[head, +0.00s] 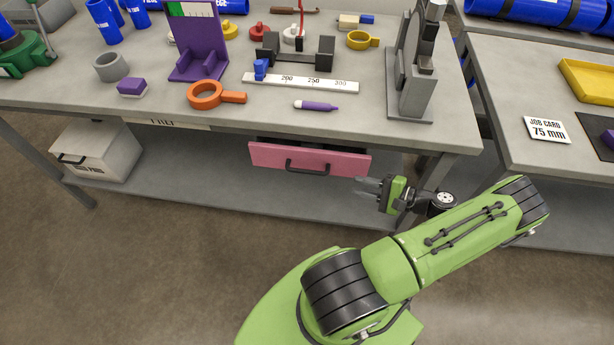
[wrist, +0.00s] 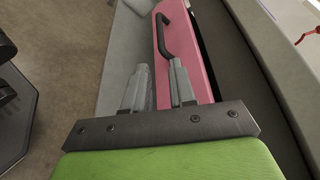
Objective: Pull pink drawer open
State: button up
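The pink drawer (head: 340,162) hangs under the tabletop in the head view, and its front also shows in the wrist view (wrist: 190,58). A dark bar handle (head: 307,167) sits at the middle of its front; it shows in the wrist view too (wrist: 165,38). A dark gap shows along the drawer's top edge. My gripper (head: 366,187) is at the right end of the drawer front, to the right of the handle. In the wrist view its two fingers (wrist: 160,85) are apart with nothing between them, and the handle lies beyond the fingertips.
The grey workbench (head: 215,115) above holds tools and several parts, including an orange ring (head: 205,95) and a purple marker (head: 317,106). A lower shelf (head: 200,180) carries a white box (head: 97,155) at left. The floor before the drawer is clear.

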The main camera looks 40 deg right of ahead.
aim_at(318, 174)
jog(key=b+x, duration=0.1)
jog(key=x, duration=1.4)
jog(key=shift+w+f, duration=0.15)
jog(key=shift+w, duration=0.2)
jog(key=shift+c, duration=0.4)
grip_shut()
